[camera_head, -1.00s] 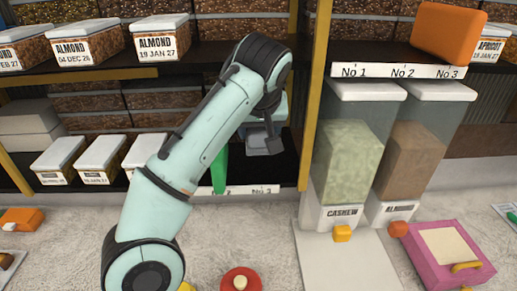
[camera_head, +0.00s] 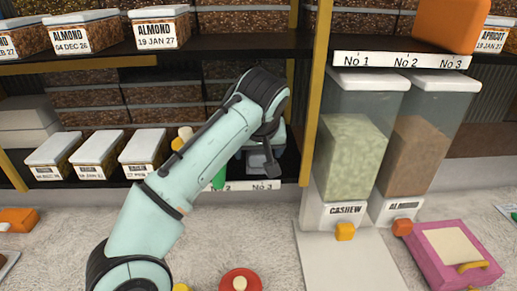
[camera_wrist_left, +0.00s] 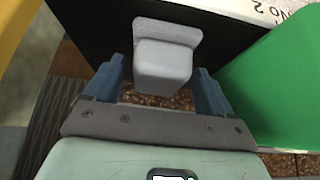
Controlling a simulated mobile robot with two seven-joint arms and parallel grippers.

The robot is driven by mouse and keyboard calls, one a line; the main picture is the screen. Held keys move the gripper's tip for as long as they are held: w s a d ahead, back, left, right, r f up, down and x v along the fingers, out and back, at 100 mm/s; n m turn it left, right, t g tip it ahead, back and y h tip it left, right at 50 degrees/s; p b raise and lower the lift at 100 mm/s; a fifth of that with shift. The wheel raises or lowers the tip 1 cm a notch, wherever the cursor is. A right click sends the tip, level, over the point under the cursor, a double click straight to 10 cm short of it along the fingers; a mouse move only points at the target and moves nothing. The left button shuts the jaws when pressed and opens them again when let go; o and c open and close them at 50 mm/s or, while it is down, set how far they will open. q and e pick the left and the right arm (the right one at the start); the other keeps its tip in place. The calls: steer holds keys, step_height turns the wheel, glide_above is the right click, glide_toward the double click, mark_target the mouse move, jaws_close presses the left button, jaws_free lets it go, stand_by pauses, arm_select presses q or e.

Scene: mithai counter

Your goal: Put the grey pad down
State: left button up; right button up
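The grey pad (camera_wrist_left: 165,62) is a light grey block with a wider flat part. In the left wrist view it lies between and just beyond the two blue fingers of my left gripper (camera_wrist_left: 160,88). Narrow gaps show beside it, so the fingers look open around it and not clamped. In the head view my left gripper (camera_head: 265,148) is at the lower shelf's right end, partly hidden by my own arm. The grey pad (camera_head: 262,163) shows there just above the shelf's front; whether it touches the shelf is unclear. My right gripper is out of view.
A green object (camera_wrist_left: 275,90) stands close beside the right finger. The dark shelf (camera_wrist_left: 100,25) is beyond the pad. A yellow post (camera_head: 314,110) and the cashew dispenser (camera_head: 350,155) stand to the right. White-lidded boxes (camera_head: 98,150) fill the shelf's left.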

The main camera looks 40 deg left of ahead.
arm_select(q)
steer(key=shift+s, duration=0.1)
steer(key=shift+r, duration=0.2)
steer(key=p+v, duration=0.3)
steer(key=v, duration=0.9)
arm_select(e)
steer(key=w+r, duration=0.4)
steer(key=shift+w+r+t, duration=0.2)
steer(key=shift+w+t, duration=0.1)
